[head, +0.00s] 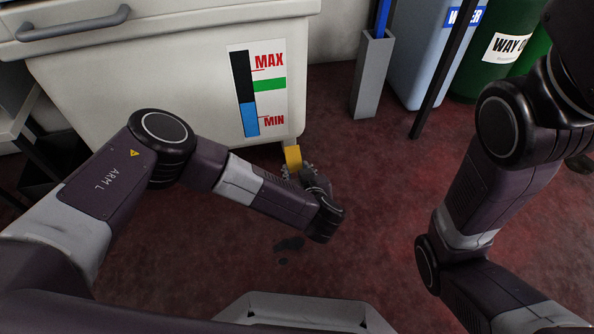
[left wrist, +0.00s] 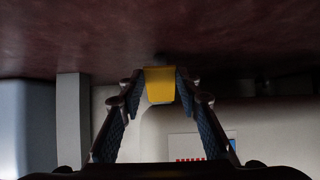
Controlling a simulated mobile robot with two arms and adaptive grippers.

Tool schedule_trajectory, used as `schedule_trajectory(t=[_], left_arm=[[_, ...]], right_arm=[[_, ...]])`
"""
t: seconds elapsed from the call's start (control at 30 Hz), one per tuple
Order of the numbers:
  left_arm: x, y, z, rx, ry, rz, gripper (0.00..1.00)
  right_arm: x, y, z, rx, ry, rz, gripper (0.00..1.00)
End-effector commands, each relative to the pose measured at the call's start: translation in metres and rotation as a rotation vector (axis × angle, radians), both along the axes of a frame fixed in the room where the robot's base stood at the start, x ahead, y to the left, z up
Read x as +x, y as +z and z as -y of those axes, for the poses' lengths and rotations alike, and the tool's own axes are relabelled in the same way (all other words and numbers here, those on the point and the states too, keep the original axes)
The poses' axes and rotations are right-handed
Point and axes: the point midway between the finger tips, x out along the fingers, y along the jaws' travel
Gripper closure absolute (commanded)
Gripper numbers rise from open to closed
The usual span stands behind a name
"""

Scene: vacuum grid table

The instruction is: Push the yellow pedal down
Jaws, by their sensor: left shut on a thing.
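The yellow pedal (head: 293,158) sticks out low at the front of the white cabinet, just above the floor. In the left wrist view the pedal (left wrist: 159,85) sits between the fingertips of my left gripper (left wrist: 160,88), with a finger close on each side. In the head view my left gripper (head: 306,172) is at the pedal's near end, partly hidden by its own wrist. It is shut on the pedal. My right arm rises on the right side of the head view; its gripper does not show.
The white cabinet (head: 150,75) bears a MAX/MIN level label (head: 258,88) and a grey handle (head: 75,22). A grey post (head: 372,75), a blue-grey bin (head: 432,60) and a green drum (head: 487,75) stand at the back right. The red floor (head: 375,185) is mostly clear, with dark spots.

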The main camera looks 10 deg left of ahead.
Motion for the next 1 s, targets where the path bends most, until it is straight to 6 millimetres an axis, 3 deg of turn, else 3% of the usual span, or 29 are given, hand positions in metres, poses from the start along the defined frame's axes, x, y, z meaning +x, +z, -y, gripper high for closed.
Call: schedule_trajectory(t=[0.2, 0.23, 0.4, 0.77, 1.0], left_arm=[[0.0, 0.0, 0.0, 0.0, 0.001, 0.001, 1.0], [0.0, 0.0, 0.0, 0.0, 0.001, 0.001, 0.68], [0.0, 0.0, 0.0, 0.001, 0.001, 0.0, 0.51], [-0.005, 0.003, 0.002, -0.001, -0.001, -0.002, 0.51], [-0.035, 0.023, 0.013, -0.002, -0.004, -0.002, 0.51]], right_arm=[[0.0, 0.0, 0.0, 0.0, 0.0, 0.0, 0.51], [0.0, 0.0, 0.0, 0.0, 0.0, 0.0, 0.51], [0.0, 0.0, 0.0, 0.0, 0.0, 0.001, 0.51], [0.0, 0.001, 0.001, 0.002, 0.002, 0.0, 0.51], [0.0, 0.0, 0.0, 0.001, 0.001, 0.001, 0.51]])
